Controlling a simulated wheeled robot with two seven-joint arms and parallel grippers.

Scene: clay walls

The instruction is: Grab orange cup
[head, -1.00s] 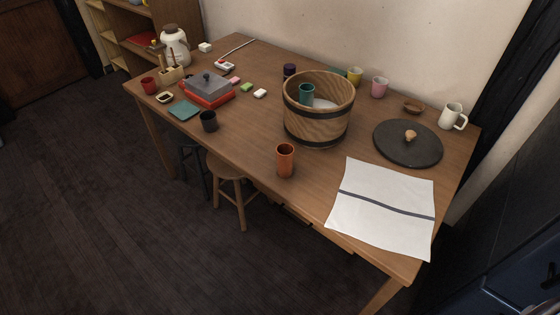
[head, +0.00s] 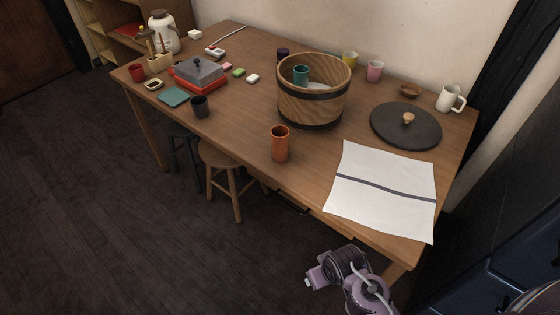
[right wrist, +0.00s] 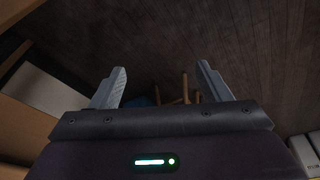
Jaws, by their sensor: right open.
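The orange cup (head: 280,144) stands upright on the wooden table near its front edge, in front of the wooden bucket, in the head view. My right arm shows at the bottom of the head view, below the table's front right corner. In the right wrist view my right gripper (right wrist: 162,82) is open, with its two fingers apart and nothing between them. It is away from the cup, which is not in the wrist view. My left gripper is not in view.
A wooden bucket (head: 312,100) holding a teal cup (head: 301,75) stands behind the orange cup. A white cloth (head: 382,192) and a dark round lid (head: 405,127) lie to the right. A stool (head: 222,157) is below the table edge.

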